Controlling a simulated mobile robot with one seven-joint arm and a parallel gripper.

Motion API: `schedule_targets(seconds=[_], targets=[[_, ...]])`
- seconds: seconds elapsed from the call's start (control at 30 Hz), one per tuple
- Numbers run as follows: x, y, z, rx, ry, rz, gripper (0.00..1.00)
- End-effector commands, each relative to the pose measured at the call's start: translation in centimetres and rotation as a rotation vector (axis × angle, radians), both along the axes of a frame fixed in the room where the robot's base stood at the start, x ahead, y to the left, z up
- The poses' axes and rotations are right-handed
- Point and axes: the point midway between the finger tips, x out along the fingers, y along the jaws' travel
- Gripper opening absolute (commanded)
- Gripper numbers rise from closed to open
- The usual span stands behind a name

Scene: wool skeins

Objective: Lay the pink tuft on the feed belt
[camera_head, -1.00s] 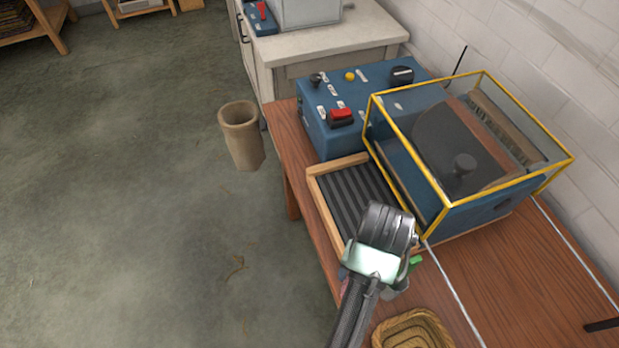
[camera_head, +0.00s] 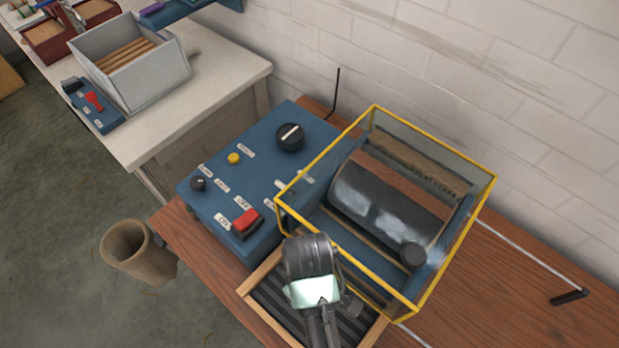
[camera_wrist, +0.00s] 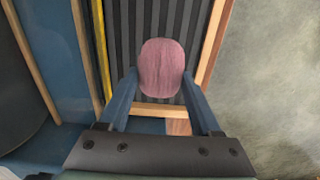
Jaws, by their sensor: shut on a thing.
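The pink tuft (camera_wrist: 161,64) is an oval of pinkish wool between the blue fingers of my gripper (camera_wrist: 160,80) in the wrist view. My gripper is shut on it. Behind the tuft lies the feed belt (camera_wrist: 198,35), dark and ribbed, in a pale wooden frame. In the head view the belt (camera_head: 272,297) sits in front of the caged machine, and my gripper (camera_head: 315,262) is above it, covering part of it. The tuft is hidden there. I cannot tell whether the tuft touches the belt.
A yellow-edged clear guard (camera_head: 455,262) encloses the drum (camera_head: 385,205) close to my gripper. A blue control box (camera_head: 265,160) with a red switch (camera_head: 245,219) stands to the left. A brown bin (camera_head: 140,255) is on the floor. The right tabletop is mostly clear.

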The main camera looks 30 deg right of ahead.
Motion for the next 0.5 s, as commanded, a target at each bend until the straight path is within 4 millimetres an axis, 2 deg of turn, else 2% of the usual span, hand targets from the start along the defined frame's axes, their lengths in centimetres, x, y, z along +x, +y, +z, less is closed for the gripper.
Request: schedule_targets(seconds=[0.1,0.27,0.5], targets=[[-0.1,0.1,-2.3,0.001,0.005,-0.001,0.14],[0.0,0.1,-3.8,0.001,0.001,-0.001,0.14],[0.0,0.1,-6.9,0.0,0.002,-0.001,0.14]])
